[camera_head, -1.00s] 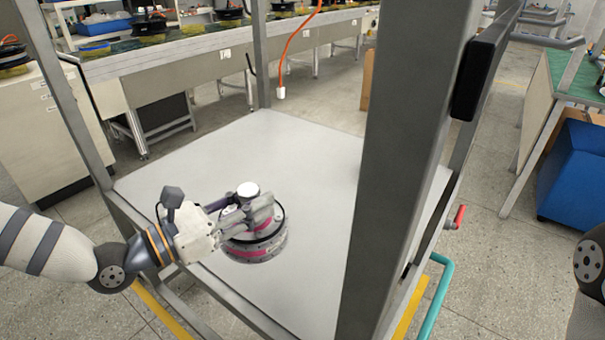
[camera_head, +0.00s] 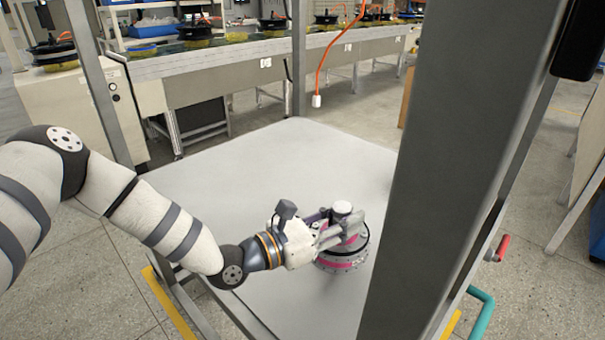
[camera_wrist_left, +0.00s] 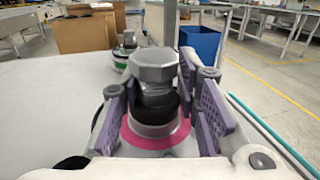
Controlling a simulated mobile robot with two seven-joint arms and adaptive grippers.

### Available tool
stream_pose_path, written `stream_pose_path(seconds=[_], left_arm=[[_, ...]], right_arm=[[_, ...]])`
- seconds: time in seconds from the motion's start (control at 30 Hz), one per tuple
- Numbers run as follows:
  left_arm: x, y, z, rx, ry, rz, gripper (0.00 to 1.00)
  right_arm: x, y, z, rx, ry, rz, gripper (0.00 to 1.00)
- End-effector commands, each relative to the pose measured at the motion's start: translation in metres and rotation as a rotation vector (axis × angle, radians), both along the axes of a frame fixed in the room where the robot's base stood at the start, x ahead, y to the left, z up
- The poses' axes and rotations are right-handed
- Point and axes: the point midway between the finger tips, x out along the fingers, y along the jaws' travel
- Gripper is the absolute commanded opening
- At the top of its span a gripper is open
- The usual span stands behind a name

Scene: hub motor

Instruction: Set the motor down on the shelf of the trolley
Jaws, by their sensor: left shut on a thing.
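The motor (camera_head: 342,262), a round grey disc with a pink band and a pale top stud, is at the shelf surface inside the trolley. I cannot tell whether its underside touches the shelf. The grey trolley shelf (camera_head: 240,165) is a flat plate between metal posts. My left gripper (camera_head: 338,228) is shut on the motor's central shaft. In the left wrist view, its purple-padded fingers stand on both sides of the motor's shaft (camera_wrist_left: 153,98), below a grey hex-shaped top. The motor looks upright. My right gripper is not in view.
A thick trolley post (camera_head: 455,150) stands close to the right of the motor. An orange cable (camera_head: 322,70) hangs behind the shelf. The shelf's left and rear are clear.

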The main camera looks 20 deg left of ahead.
Motion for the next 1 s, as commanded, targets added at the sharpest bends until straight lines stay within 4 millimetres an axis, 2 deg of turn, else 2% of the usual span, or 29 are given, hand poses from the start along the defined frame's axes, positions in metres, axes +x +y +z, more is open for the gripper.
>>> stream_pose_path(seconds=[0.23, 0.4, 0.67, 0.87, 0.9, 0.97, 1.0], left_arm=[[0.011, -0.010, -0.015, -0.003, -0.008, -0.002, 0.00], [0.012, -0.010, -0.044, -0.002, -0.005, 0.000, 0.00], [0.012, -0.010, -0.043, -0.005, -0.011, 0.000, 0.00], [0.012, -0.010, -0.049, -0.004, -0.009, 0.001, 0.00], [0.011, -0.009, -0.052, 0.001, -0.001, 0.000, 0.36], [0.011, -0.009, -0.052, 0.001, -0.001, 0.000, 0.50], [0.011, -0.009, -0.052, 0.001, -0.001, 0.000, 0.50]], right_arm=[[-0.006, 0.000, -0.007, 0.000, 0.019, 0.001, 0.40], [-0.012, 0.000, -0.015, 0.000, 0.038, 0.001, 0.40], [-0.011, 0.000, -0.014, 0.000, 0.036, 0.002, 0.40], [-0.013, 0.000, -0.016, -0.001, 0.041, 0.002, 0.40], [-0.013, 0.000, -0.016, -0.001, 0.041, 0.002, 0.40], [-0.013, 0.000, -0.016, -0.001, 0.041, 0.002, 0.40], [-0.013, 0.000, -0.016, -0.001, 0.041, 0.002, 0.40]])
